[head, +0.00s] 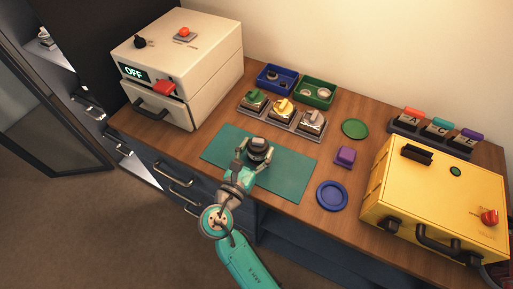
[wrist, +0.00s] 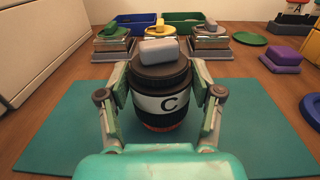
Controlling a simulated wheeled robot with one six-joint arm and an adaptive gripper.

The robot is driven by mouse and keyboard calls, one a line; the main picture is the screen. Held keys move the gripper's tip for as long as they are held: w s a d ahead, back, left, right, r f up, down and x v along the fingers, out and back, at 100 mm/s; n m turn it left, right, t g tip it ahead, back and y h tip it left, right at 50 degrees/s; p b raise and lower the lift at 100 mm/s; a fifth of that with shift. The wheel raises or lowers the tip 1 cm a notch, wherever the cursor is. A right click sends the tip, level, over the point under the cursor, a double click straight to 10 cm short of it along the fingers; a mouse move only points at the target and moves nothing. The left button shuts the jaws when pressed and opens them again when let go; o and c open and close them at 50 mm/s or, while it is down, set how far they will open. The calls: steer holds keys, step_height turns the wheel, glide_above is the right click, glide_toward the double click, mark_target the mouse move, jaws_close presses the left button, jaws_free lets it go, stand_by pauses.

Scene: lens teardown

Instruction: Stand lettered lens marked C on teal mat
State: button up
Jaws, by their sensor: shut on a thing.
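In the head view, the lens (head: 259,149) and my gripper (head: 256,154) are over the teal mat (head: 290,184). The mat (wrist: 55,125) spreads around the lens in the wrist view. I cannot tell for sure whether the lens foot touches the mat.
Behind the mat stand several blocks with coloured handles (head: 283,108), then a blue bin (head: 272,83) and a green bin (head: 326,94). A white machine reading OFF (head: 205,50) stands left. A purple block (head: 345,156), blue disc (head: 332,196) and yellow case (head: 440,195) are right.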

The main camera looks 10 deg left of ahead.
steer(key=shift+f, duration=0.15)
steer(key=o, duration=1.2)
steer(key=shift+f, duration=0.1)
steer(key=v, duration=1.2)
steer(key=shift+a, duration=0.1)
